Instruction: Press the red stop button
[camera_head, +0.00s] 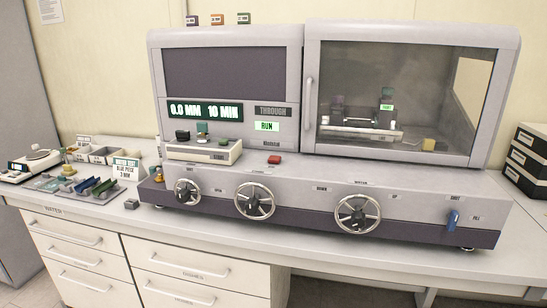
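The red stop button (274,160) is a small red block on the top ledge of the grey testing machine (400,182). It sits left of the machine's middle, below the lit green RUN sign (267,126). Nothing covers it, and its label is too small to read. Neither of my grippers shows in the head view.
Handwheels (255,201) and a blue lever (453,219) stick out from the machine's front. A glass door (390,95) with a handle closes the right chamber. A tray (75,186) and a scale (35,160) stand at left. A narrow strip of bench in front is clear.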

